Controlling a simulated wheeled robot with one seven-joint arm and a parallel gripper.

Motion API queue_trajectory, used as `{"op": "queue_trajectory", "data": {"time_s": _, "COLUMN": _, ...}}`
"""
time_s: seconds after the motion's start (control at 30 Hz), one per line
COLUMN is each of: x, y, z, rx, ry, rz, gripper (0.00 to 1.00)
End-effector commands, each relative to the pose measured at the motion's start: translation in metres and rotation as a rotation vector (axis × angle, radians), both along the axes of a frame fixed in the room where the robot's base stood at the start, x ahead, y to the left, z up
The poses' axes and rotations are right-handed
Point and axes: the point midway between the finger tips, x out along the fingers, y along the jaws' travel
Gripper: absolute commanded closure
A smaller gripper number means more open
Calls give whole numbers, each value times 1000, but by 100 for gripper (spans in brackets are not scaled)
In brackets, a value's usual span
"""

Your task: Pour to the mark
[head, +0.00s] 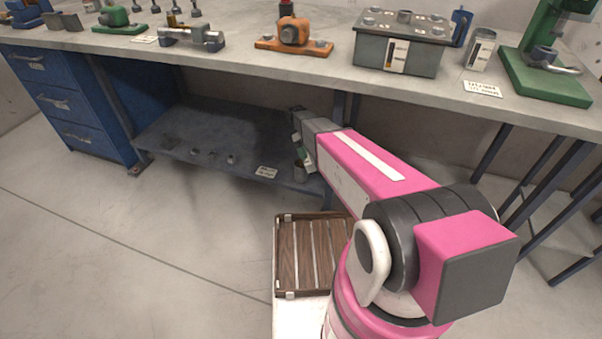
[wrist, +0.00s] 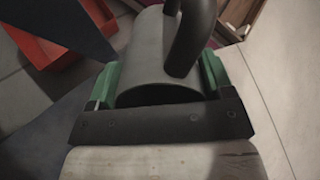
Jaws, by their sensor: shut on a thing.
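In the wrist view, my gripper (wrist: 159,78) has its two green fingers on either side of a grey cylindrical vessel (wrist: 148,50) with a dark curved handle (wrist: 192,35). The gripper is shut on this vessel. Its contents are not visible. In the head view, my gripper (head: 304,151) is low in front of the bench, beside the right end of the lower shelf. On the bench top are a grey container (head: 481,48) with a marked label and a grey box (head: 375,52) with a gauge-like label.
The workbench top (head: 330,75) also bears an orange fixture (head: 293,35) and a green stand (head: 545,85). The lower shelf (head: 185,140) holds small items. A slatted wooden tray (head: 313,253) is near my base. A red tray (wrist: 62,45) shows in the wrist view. The left floor is clear.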

Motion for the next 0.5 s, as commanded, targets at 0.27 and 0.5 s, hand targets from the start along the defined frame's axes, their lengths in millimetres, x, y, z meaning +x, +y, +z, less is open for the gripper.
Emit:
{"op": "queue_trajectory", "data": {"time_s": 0.27, "x": -7, "y": -3, "z": -7, "rx": 39, "ry": -97, "rz": 0, "gripper": 62}}
{"op": "queue_trajectory", "data": {"time_s": 0.5, "x": -9, "y": -3, "z": -20, "rx": 94, "ry": -227, "rz": 0, "gripper": 62}}
